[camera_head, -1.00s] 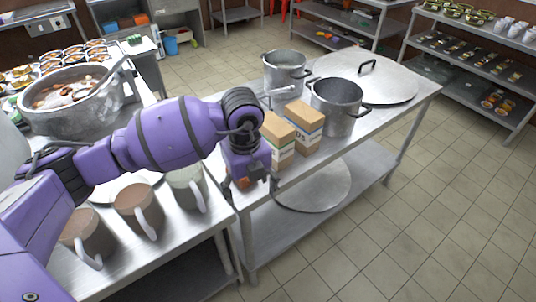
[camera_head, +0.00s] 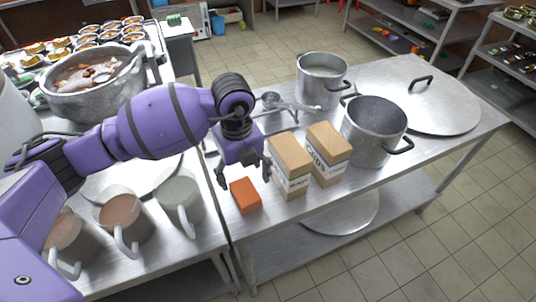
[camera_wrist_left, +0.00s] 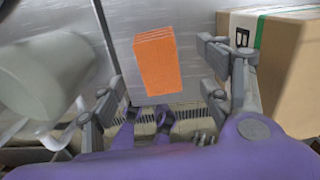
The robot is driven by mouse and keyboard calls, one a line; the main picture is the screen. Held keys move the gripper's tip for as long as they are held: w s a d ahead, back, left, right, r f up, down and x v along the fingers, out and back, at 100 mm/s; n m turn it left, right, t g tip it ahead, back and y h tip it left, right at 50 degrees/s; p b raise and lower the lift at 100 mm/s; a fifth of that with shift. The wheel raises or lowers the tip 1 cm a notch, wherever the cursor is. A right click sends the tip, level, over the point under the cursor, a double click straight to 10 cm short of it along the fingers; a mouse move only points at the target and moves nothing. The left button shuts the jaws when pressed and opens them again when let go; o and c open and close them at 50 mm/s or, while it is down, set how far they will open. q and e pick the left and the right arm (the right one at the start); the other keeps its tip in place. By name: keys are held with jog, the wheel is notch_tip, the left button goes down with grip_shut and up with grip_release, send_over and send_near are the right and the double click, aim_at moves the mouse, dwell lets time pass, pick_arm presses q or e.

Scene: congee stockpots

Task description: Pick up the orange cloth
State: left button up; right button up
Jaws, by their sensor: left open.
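The orange cloth (camera_head: 246,195) is a small folded block lying near the front left corner of the right steel table. In the left wrist view the cloth (camera_wrist_left: 157,60) lies ahead of the fingers, roughly between them and apart from both. My left gripper (camera_head: 245,178) is open and empty above and just behind the cloth; its fingers (camera_wrist_left: 168,98) also show spread in the left wrist view. My right gripper is not in view.
Two cardboard boxes (camera_head: 290,165) (camera_head: 328,153) stand right of the cloth, the nearer one close to my gripper. Steel pots (camera_head: 373,130) and a large lid (camera_head: 431,100) stand farther back. Several handled cups (camera_head: 180,204) stand on the left table, across a narrow gap (camera_head: 226,205).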

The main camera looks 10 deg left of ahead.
aim_at(244, 190)
pick_arm(q)
jog(key=f, duration=0.2)
jog(key=shift+s+a+f, duration=0.1)
jog(key=shift+s+f, duration=0.25)
jog(key=f, duration=0.4)
jog(key=shift+s+d+f, duration=0.1)
jog(key=shift+d+f, duration=0.1)
jog(key=shift+f, duration=0.05)
jog(key=shift+c, duration=0.6)
jog(key=c, duration=1.1)
